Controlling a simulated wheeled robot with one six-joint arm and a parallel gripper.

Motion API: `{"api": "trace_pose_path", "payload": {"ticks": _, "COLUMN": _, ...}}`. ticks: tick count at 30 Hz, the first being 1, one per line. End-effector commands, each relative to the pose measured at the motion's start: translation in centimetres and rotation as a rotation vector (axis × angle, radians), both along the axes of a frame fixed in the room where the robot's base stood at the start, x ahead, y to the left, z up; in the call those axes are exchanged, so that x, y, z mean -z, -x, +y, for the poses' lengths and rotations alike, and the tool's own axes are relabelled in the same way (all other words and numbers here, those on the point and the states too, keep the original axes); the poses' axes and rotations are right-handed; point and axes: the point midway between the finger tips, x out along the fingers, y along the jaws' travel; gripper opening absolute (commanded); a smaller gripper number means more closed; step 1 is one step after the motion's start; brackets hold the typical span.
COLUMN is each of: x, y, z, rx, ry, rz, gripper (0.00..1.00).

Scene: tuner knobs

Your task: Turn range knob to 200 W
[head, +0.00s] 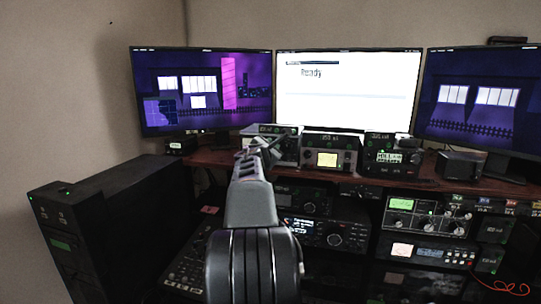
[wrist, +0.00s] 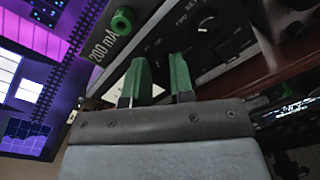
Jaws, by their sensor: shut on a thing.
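In the head view my gripper (head: 262,143) reaches up to the front of a small grey meter box (head: 290,150) on the desk shelf, below the middle monitor. My arm hides much of that box's front. In the wrist view the two green fingers of my gripper (wrist: 162,62) meet the box's dark front panel (wrist: 232,48). They are shut on what appears to be the range knob, which is mostly hidden between them. Its pointer and the 200 W mark cannot be read. A black knob (wrist: 208,27) sits to the right of the fingers.
A box with a yellow display (head: 327,160) stands right of the meter box. Monitors (head: 347,95) rise behind. Radios (head: 338,237) fill the rack below the shelf.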

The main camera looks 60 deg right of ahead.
Motion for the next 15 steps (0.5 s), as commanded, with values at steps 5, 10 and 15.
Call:
{"api": "trace_pose_path", "payload": {"ticks": 5, "x": 0.38, "y": 0.04, "z": -0.03, "rx": 0.001, "ry": -0.038, "rz": -0.116, "gripper": 0.0}}
{"api": "trace_pose_path", "payload": {"ticks": 10, "x": 0.28, "y": 0.05, "z": -0.04, "rx": 0.001, "ry": -0.064, "rz": -0.198, "gripper": 0.0}}
{"api": "trace_pose_path", "payload": {"ticks": 15, "x": 0.21, "y": 0.05, "z": -0.04, "rx": 0.002, "ry": -0.081, "rz": -0.25, "gripper": 0.0}}
